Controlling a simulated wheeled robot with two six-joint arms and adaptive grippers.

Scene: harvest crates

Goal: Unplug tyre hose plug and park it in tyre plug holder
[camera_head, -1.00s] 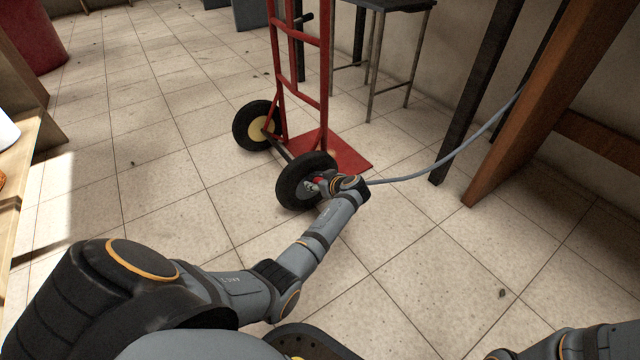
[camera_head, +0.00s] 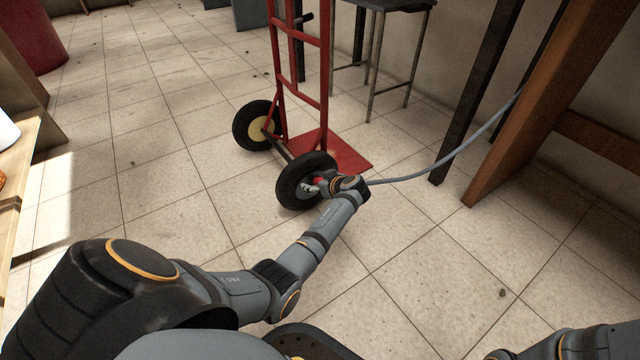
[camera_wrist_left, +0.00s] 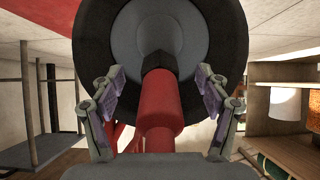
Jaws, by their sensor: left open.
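The red tyre hose plug (camera_wrist_left: 163,105) points at the hub of the hand truck's near wheel (camera_head: 300,171). In the left wrist view its dark collar (camera_wrist_left: 158,66) meets the grey hub (camera_wrist_left: 155,30). My left gripper (camera_wrist_left: 159,76) is open, one finger on each side of the plug, with gaps on both sides. In the head view my left gripper (camera_head: 317,186) is beside the wheel, with a little red of the plug showing. A grey hose (camera_head: 430,173) runs from behind my wrist up to the right. I cannot make out the tyre plug holder. My right gripper is out of view.
The red hand truck (camera_head: 300,50) stands upright on the tiled floor. A dark stool (camera_head: 388,5) is behind it. A wooden bench leg (camera_head: 530,100) and a black post (camera_head: 476,95) stand at the right. The floor in front is clear.

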